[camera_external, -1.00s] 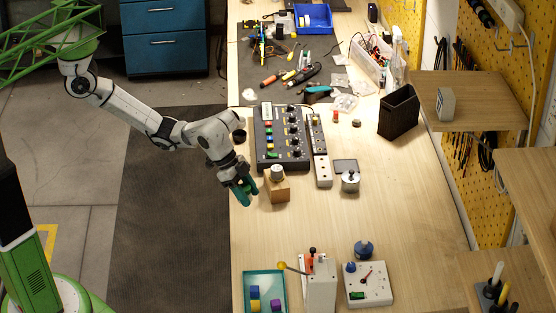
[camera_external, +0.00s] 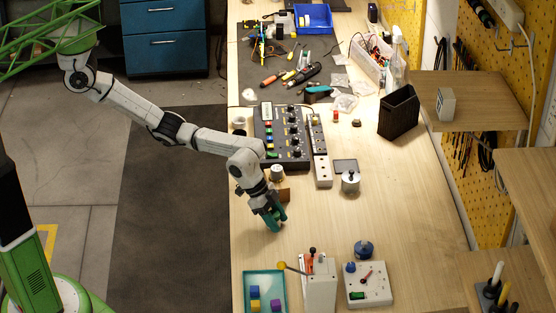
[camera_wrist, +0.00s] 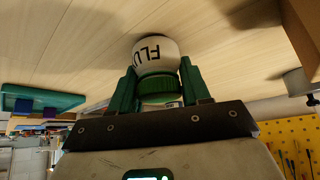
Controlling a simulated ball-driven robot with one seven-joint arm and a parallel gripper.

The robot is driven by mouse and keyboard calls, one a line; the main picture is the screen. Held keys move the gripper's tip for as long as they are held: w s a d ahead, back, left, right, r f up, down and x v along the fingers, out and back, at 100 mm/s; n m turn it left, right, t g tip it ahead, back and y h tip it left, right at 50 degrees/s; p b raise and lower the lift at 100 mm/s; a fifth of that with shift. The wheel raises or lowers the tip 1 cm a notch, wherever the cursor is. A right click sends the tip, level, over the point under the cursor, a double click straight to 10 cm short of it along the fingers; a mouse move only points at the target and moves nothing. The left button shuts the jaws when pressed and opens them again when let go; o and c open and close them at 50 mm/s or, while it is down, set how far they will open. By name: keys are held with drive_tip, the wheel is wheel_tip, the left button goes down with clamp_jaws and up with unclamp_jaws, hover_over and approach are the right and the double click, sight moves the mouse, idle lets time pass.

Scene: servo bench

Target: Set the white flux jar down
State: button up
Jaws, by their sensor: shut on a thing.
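The white flux jar (camera_wrist: 157,50) with dark "FLU" lettering and a green ribbed lid shows in the wrist view. My gripper (camera_wrist: 158,88) is shut on it, a green finger at each side of the lid. In the external view my gripper (camera_external: 275,220) points down over bare bench (camera_external: 340,225), in front of the wooden block. The jar is hidden there by the fingers. I cannot tell whether its base touches the wood.
The wooden block (camera_external: 284,195) is close behind my gripper. A teal tray (camera_external: 249,277) with coloured cubes, a lever box (camera_external: 319,285) and a white dial panel (camera_external: 381,291) stand nearer the front. A metal pot (camera_external: 350,182) stands to the right.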

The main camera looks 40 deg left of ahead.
drive_tip(key=shift+f, duration=0.2)
drive_tip(key=o, duration=1.1)
drive_tip(key=shift+r, duration=0.1)
drive_tip(key=shift+r, duration=0.2)
drive_tip(key=b+v, duration=0.1)
drive_tip(key=v, duration=1.1)
